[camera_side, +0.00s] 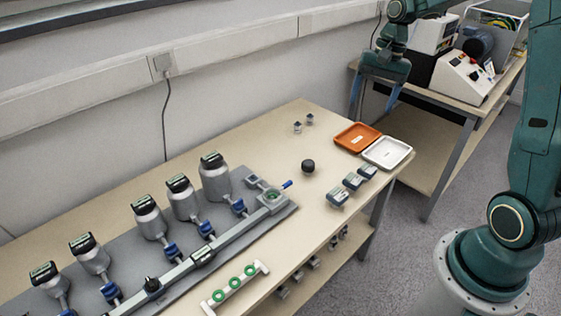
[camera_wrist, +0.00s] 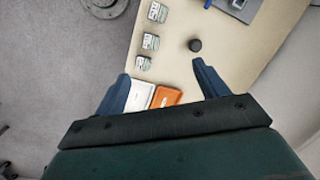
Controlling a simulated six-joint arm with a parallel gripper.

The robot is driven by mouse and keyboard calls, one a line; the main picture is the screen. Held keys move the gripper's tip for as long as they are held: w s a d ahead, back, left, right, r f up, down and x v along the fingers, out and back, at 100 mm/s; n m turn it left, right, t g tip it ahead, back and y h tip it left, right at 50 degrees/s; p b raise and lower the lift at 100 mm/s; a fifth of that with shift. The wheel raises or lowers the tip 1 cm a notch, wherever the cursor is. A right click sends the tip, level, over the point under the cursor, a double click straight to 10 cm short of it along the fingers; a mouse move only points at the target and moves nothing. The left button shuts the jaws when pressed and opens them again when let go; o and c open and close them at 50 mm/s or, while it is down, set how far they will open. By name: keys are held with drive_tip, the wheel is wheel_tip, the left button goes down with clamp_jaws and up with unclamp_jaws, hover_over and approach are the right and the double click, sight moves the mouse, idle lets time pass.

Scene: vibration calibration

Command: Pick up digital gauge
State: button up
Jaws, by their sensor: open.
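Three small grey-blue boxes with light label or display faces, which may be digital gauges, stand in a row near the table's right edge: a near one (camera_side: 337,197), a middle one (camera_side: 353,181) and a far one (camera_side: 367,170). The wrist view shows them at upper middle, the middle one (camera_wrist: 150,41) among them. Several silver canisters with black display heads, such as this one (camera_side: 215,178), stand on the grey plate. I cannot tell which is meant. My gripper (camera_side: 376,97) is open and empty, raised beyond the table's far end; its blue fingers (camera_wrist: 162,82) frame the trays.
An orange tray (camera_side: 357,136) and a white tray (camera_side: 388,152) lie at the table's far right corner. A black round piece (camera_side: 308,166) stands alone mid-table. A second bench (camera_side: 440,92) carries instruments behind.

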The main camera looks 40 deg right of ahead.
drive_tip(key=w+d+f+m+y, duration=0.1)
drive_tip(key=d+f+m, duration=0.2)
drive_tip(key=d+f, duration=0.4)
drive_tip(key=m+g+y, duration=0.1)
drive_tip(key=m+y, duration=0.1)
drive_tip(key=m, duration=0.1)
approach(368, 167)
drive_tip(key=r, duration=0.3)
drive_tip(key=shift+d+r, duration=0.2)
drive_tip(key=shift+d, duration=0.1)
drive_tip(key=shift+h, duration=0.3)
drive_tip(key=shift+x, duration=4.3)
drive_tip(key=shift+a+f, duration=0.1)
drive_tip(key=shift+x, duration=2.45)
drive_tip(key=shift+c, duration=0.2)
drive_tip(key=c, duration=1.1)
